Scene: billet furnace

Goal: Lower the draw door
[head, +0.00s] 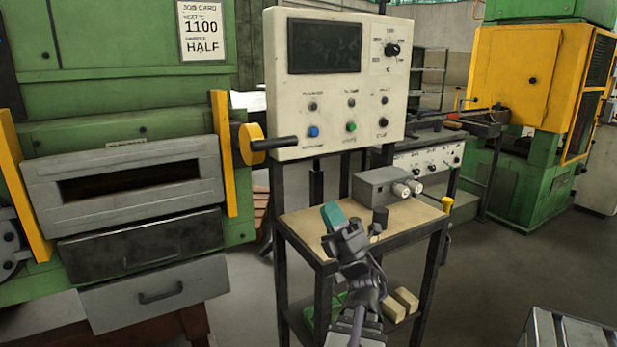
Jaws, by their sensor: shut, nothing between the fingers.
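The green furnace (100,90) stands at the left. Its front has a grey slotted panel (190,165) between two yellow uprights, with a dark opening in it. Below are a dark panel (190,235) and a lighter grey panel (205,285), each with a bar handle. I cannot tell for sure which of these is the draw door. A yellow round hub (247,144) with a black handle (275,144) sticks out at the furnace's right side. My gripper (343,238) is shut and empty over the small workbench, right of the furnace and well apart from it.
A cream control panel (318,140) with a dark screen and several buttons stands behind the bench (410,222). A grey box (378,190) and a teal item (333,215) are by my gripper. A yellow-green machine (515,75) stands at the right. Open floor lies at the right.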

